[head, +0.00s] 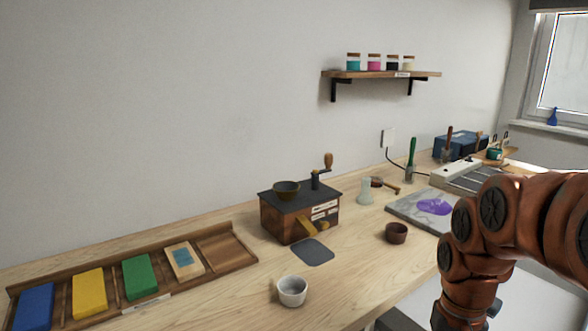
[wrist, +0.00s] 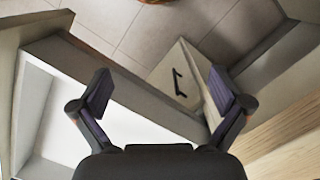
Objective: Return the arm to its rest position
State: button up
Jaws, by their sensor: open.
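My copper-coloured arm (head: 478,240) is folded at the right of the head view, in front of the workbench, with its lower part dropping below the bench edge. My gripper (wrist: 165,95) shows in the wrist view with its two dark fingers spread wide apart. Nothing is between the fingers. Below it are a tiled floor, white cabinet panels and a panel with a black handle. The gripper itself cannot be made out in the head view.
The wooden bench (head: 225,300) bears a mill (head: 300,212), a white cup (head: 292,291), a brown cup (head: 396,233), a tray (head: 236,252) of coloured blocks and a stone slab (head: 408,208). In the wrist view a wooden edge (wrist: 285,135) lies at the lower right.

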jog(key=s+a+f+n+g, duration=0.1)
jog(key=s+a+f+n, duration=0.15)
jog(key=s, duration=0.45)
jog(key=s+a+f+n, duration=0.15)
jog(key=s+a, duration=0.25)
jog(key=s, duration=0.4)
notch_tip(320, 180, up, 16)
jog(key=w+m+p, duration=0.1)
jog(key=p, duration=1.5)
jog(key=shift+r+t, duration=0.25)
jog(key=shift+t, duration=0.15)
